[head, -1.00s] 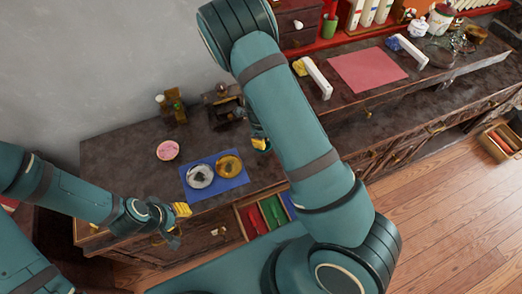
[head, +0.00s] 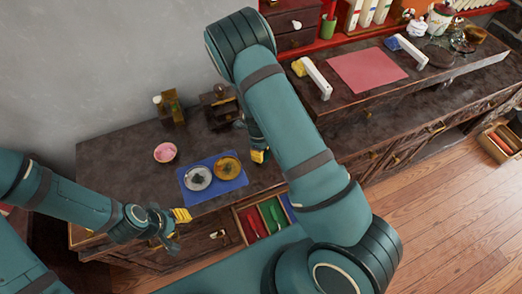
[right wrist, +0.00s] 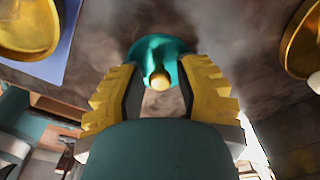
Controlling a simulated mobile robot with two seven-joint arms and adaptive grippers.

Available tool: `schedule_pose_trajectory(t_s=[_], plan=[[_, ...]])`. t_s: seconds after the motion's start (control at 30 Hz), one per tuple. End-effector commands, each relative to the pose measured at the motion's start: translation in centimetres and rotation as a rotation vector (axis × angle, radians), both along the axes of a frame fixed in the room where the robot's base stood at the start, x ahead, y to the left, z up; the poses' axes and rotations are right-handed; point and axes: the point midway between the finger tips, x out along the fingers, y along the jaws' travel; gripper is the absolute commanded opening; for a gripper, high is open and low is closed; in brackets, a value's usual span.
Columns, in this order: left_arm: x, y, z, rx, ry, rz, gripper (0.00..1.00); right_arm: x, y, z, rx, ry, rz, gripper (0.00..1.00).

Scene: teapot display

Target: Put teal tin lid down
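The teal tin lid (right wrist: 160,52) with its gold knob (right wrist: 160,79) shows in the right wrist view, over the dark counter top. My right gripper (right wrist: 159,88) has its yellow fingers spread to either side of the knob, with gaps between knob and fingers. In the head view my right gripper (head: 260,155) is low beside the blue mat (head: 240,182), and I cannot make out the lid there. My left gripper (head: 180,221) is near the counter's front edge at the left; its opening is too small to tell.
A silver round piece (head: 198,178) and a gold one (head: 228,168) lie on the blue mat. A pink bowl (head: 165,152) stands behind it to the left. An open drawer with coloured things (head: 262,219) juts out in front. The counter's left end is clear.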

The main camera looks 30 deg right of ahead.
Motion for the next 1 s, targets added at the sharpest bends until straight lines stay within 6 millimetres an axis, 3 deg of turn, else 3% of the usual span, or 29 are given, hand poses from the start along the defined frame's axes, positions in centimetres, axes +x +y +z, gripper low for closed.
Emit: schedule_pose_trajectory(t_s=[0.27,0.43,0.8,1.0], plan=[[0.0,0.0,0.0,0.0,0.0,0.0,0.39,0.0,0.0,0.1,0.0,0.0,0.0,0.35],[0.1,0.0,0.5,0.0,-0.002,0.002,0.39,0.1,0.1,1.2,0.0,-0.003,0.001,0.35],[0.7,0.1,2.3,0.004,-0.016,0.012,0.39,0.5,0.4,8.5,0.001,-0.003,0.002,0.35],[1.0,0.2,2.9,0.005,-0.021,0.017,0.39,0.5,0.4,11.3,0.0,-0.001,0.001,0.35]])
